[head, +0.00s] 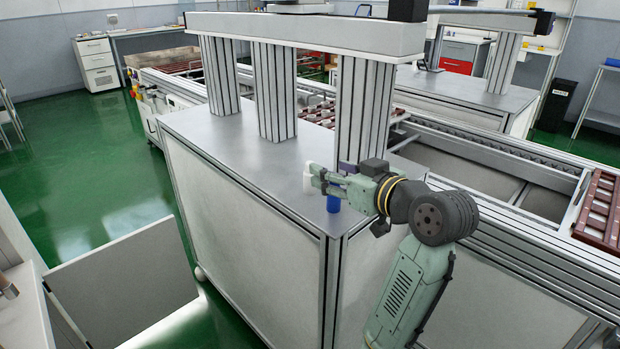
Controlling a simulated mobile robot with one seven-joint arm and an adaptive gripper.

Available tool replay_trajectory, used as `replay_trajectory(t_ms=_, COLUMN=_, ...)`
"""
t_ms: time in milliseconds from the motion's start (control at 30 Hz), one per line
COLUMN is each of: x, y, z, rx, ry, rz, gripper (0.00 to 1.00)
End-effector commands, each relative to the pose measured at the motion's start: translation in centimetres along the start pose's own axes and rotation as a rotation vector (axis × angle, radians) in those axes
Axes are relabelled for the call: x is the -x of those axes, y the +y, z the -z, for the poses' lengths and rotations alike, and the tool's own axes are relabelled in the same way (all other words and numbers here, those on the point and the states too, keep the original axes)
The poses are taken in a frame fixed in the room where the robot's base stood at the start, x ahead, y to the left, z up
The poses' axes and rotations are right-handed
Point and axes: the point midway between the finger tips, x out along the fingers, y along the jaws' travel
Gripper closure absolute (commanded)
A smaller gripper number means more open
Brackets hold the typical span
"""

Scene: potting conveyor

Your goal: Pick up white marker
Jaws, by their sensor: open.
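My gripper (318,177) reaches left over the near corner of the grey cabinet top (225,150). It is open. A small white upright object (308,174) shows right at its fingertips. It is too small to tell for sure that it is the white marker, or whether the fingers touch it. A blue cylindrical object (334,204) stands on the cabinet top just below the gripper, near the edge. A dark purple-blue object (346,167) shows just behind the gripper, partly hidden by it.
Metal posts (273,92) rise from the cabinet top and carry a grey beam (300,30) above. One post (361,110) stands close behind my gripper. A conveyor (480,150) with brown trays (600,205) runs behind to the right. The cabinet top's left part is clear.

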Motion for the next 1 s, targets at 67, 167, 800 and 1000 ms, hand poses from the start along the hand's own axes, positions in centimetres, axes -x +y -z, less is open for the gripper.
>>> replay_trajectory(t_ms=67, x=-1.1, y=-0.1, z=0.1, rx=-0.001, ry=-0.001, rz=0.003, gripper=0.52)
replay_trajectory(t_ms=167, x=-1.8, y=-0.1, z=0.0, rx=0.000, ry=-0.001, rz=0.001, gripper=0.52)
replay_trajectory(t_ms=800, x=-7.2, y=-0.3, z=-0.8, rx=0.001, ry=0.000, rz=-0.001, gripper=0.52)
replay_trajectory(t_ms=1000, x=-7.2, y=-0.3, z=-0.8, rx=0.001, ry=0.000, rz=-0.001, gripper=0.61)
